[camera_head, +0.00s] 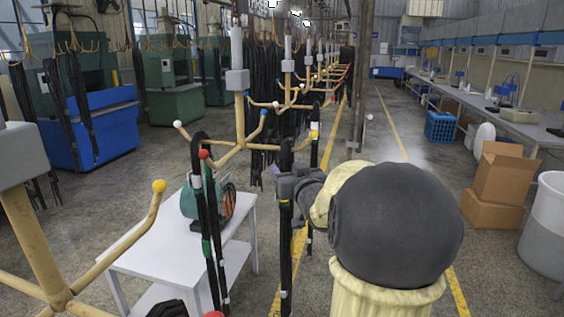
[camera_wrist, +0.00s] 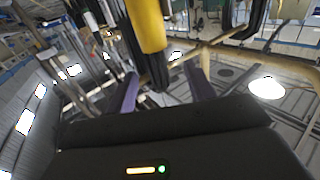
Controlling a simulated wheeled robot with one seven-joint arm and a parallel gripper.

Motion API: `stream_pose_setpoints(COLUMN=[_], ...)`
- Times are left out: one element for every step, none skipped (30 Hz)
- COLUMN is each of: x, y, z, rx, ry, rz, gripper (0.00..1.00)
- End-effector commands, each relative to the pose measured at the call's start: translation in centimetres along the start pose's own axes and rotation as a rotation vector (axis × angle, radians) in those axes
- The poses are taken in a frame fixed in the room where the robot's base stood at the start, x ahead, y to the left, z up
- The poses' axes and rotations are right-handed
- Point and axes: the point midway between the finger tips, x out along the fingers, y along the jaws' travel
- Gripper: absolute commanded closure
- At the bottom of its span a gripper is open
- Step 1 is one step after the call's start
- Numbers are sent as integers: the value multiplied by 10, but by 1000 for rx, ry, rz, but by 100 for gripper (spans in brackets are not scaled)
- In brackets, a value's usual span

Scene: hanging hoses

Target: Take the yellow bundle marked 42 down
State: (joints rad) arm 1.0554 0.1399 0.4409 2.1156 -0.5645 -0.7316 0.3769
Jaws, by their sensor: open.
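A black hose bundle with a yellow band (camera_head: 286,250) hangs from the beige branched rack, on the arm with a yellow tip (camera_head: 314,134). No number 42 is readable on it. My gripper (camera_head: 284,185) is at the bundle, just above its yellow band. In the wrist view the yellow band (camera_wrist: 148,28) and the black hoses stand in front of my gripper (camera_wrist: 162,78). Its two purple-grey fingers are apart, one on each side of the hoses. Whether a finger touches the hoses cannot be told.
Another black bundle (camera_head: 203,230) with white and green bands hangs to the left by a red-tipped arm. A white table (camera_head: 150,245) with a green device stands behind it. More racks recede behind. Cardboard boxes (camera_head: 505,175) and a grey-white bin (camera_head: 545,235) stand at right.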

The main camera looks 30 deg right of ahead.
Motion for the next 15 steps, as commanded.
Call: stream_pose_setpoints(x=[8, 12, 18, 21, 24, 28, 31, 33, 35, 36, 36, 37, 37, 37, 37], y=[0, 0, 0, 0, 0, 0, 0, 0, 0, 0, 0, 0, 0, 0, 0], z=[-1, -1, -2, -2, -1, -1, -1, -1, -1, 0, 0, 0, 0, 0, 0], rx=[3, 4, 2, 3, 3, 1, 2, 2, 1, 1, 0, 0, 0, 0, 0], ry=[-1, -1, -1, -1, -1, -1, -1, 0, 0, 0, 0, 0, 0, 0, 0], rz=[-1, -1, -1, 0, -1, -1, -1, -1, 0, 0, 1, 1, 1, 1, 1], gripper=[46, 46, 46, 46, 46, 46, 46, 46, 46, 46, 46, 46, 46, 46, 46])
